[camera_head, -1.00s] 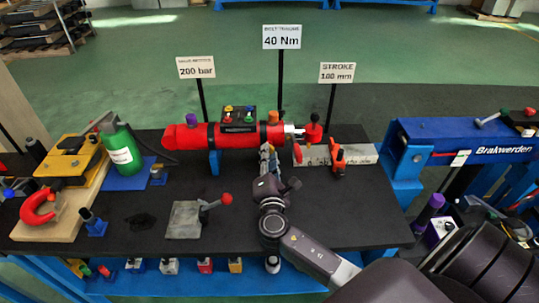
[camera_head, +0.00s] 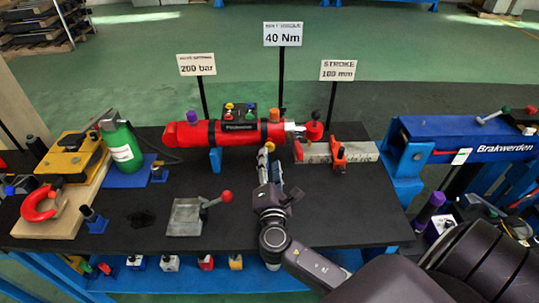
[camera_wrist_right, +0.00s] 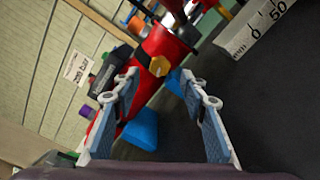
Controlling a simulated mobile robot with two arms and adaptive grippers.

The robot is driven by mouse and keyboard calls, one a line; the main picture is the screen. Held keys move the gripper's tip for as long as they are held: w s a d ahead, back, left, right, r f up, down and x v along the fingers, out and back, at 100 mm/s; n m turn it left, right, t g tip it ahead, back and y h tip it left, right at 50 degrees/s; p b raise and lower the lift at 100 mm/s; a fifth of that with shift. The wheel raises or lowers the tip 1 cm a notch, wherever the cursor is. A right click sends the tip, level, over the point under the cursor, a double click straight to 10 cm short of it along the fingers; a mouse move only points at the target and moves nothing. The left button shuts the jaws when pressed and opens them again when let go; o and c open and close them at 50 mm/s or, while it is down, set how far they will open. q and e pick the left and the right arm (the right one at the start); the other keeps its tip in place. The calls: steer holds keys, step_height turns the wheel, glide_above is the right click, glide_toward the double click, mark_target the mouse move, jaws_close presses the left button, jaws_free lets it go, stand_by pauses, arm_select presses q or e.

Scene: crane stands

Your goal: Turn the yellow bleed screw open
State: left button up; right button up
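In the head view the screw (camera_head: 270,146) shows small at the front of the cylinder (camera_head: 200,133). My right gripper (camera_head: 266,160) points at it from the bench's front side. In the wrist view the right gripper (camera_wrist_right: 160,78) is open, with nothing held. Its two blue-padded fingers stand apart, left and right of the screw in the picture, and the screw appears beyond the tips. No contact shows. My left gripper is not in view.
A blue support (camera_head: 215,160) carries the cylinder. A grey block with a red-knobbed lever (camera_head: 186,218) stands left of my right arm. The dark bench top (camera_head: 340,210) is clear at front right.

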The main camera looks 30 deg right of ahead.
steer(key=v, duration=0.8)
steer(key=shift+s+a, duration=0.1)
